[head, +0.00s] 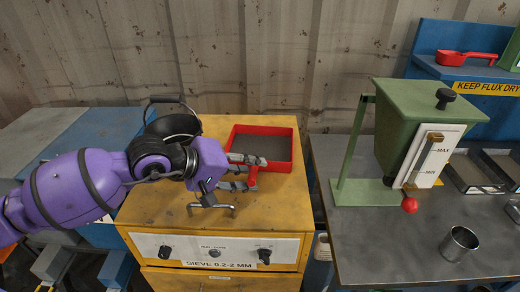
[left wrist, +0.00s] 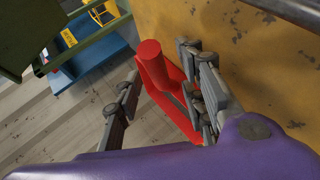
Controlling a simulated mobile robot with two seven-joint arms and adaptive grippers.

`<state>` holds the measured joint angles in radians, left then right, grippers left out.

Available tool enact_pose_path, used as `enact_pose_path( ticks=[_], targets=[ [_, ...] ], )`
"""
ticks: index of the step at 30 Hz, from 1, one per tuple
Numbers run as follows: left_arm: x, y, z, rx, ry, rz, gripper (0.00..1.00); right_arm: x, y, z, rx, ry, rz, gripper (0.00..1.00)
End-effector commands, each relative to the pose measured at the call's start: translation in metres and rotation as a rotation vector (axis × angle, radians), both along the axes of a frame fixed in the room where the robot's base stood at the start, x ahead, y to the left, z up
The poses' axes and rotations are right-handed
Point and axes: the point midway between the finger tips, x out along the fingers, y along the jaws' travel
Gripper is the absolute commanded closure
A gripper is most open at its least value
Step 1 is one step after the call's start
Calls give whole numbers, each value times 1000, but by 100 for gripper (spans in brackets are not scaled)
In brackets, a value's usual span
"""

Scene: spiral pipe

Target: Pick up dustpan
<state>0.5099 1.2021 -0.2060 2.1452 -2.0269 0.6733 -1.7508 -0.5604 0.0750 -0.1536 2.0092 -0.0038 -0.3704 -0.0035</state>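In the left wrist view the red handle (left wrist: 153,66) stands between the two fingers (left wrist: 162,78). A gap shows on the left finger's side; the right finger is close to the red part, and contact is unclear. My right gripper is not in view.
The yellow cabinet (head: 165,217) has black knobs and metal clamp handles (head: 210,203) on top. A grey bench (head: 385,235) at right bears a green hopper (head: 405,125) and a metal cup (head: 459,243). A red scoop (head: 467,57) lies on a blue shelf.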

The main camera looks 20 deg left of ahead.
Motion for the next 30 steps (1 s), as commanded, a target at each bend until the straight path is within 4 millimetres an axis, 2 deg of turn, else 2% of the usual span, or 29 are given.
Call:
enact_pose_path(
  ticks=[6, 15, 30],
  targets=[
    [1, 0, -1, 1, 0, 0, 63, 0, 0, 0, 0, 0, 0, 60],
    [1, 0, -1, 1, -1, -1, 100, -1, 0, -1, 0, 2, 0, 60],
    [1, -1, 4, -1, -7, -2, 100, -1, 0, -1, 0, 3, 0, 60]
  ],
)
